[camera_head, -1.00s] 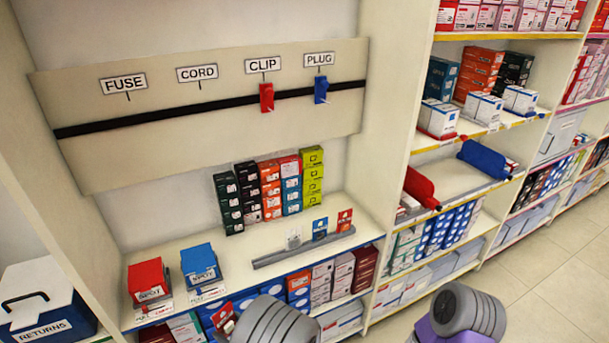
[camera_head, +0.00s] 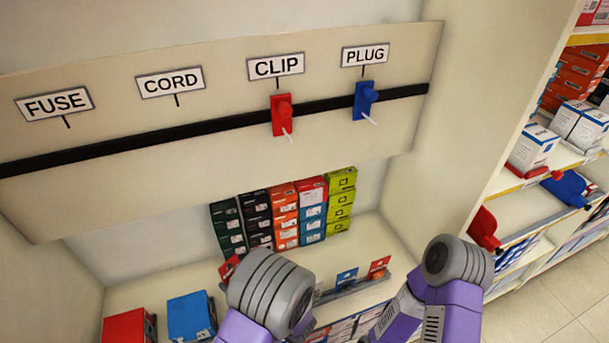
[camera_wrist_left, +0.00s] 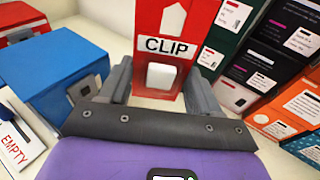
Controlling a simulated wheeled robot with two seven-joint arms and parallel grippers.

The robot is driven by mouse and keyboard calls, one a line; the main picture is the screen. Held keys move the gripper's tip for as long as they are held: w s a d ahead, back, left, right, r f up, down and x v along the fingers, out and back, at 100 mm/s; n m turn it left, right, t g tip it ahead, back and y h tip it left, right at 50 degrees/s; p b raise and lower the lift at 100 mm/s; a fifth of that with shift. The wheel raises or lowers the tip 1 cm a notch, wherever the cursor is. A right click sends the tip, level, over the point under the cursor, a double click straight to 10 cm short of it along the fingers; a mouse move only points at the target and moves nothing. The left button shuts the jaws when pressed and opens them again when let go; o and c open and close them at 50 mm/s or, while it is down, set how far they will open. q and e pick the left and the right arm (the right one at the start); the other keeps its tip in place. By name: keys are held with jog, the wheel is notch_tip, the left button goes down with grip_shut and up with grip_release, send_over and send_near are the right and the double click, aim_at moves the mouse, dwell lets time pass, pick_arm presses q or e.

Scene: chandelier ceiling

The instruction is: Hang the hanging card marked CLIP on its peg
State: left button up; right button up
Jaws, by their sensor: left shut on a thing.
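My left gripper (camera_wrist_left: 162,88) is shut on a red card (camera_wrist_left: 166,22) marked CLIP, with a white patch below the word. In the head view a red corner of it (camera_head: 227,268) shows beside my left wrist, which hides the fingers. On the wall panel, a red plate (camera_head: 281,112) with a white prong (camera_head: 287,135) sits under the CLIP sign (camera_head: 276,67). The held card is below and apart from that prong. My right arm shows at the lower right of the head view, but its gripper is out of sight.
A blue plate (camera_head: 365,99) with a prong sits under the PLUG sign. Stacked boxes (camera_head: 284,215) stand on the shelf below the panel. Blue (camera_head: 347,277) and red (camera_head: 379,267) cards stand in a rail. A blue box (camera_head: 191,317) is at lower left. Space before the panel is clear.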

pick_arm(q)
jog(key=s+d+r+m+t+h+p, duration=0.15)
jog(key=d+r+p, duration=0.45)
jog(key=r, duration=0.6)
jog(key=s+d+r+m+t+h+p, duration=0.1)
jog(key=d+r+m+t+h+p, duration=0.15)
jog(key=d+r+p, duration=0.6)
jog(key=s+d+r+m+t+h+p, duration=0.1)
jog(key=d+r+m+h+p, duration=0.2)
jog(key=r, duration=1.1)
jog(key=x, duration=1)
jog(key=shift+w+d+n, duration=0.25)
jog(key=shift+w+n, duration=0.15)
jog(key=shift+w, duration=0.1)
jog(key=o, duration=0.9)
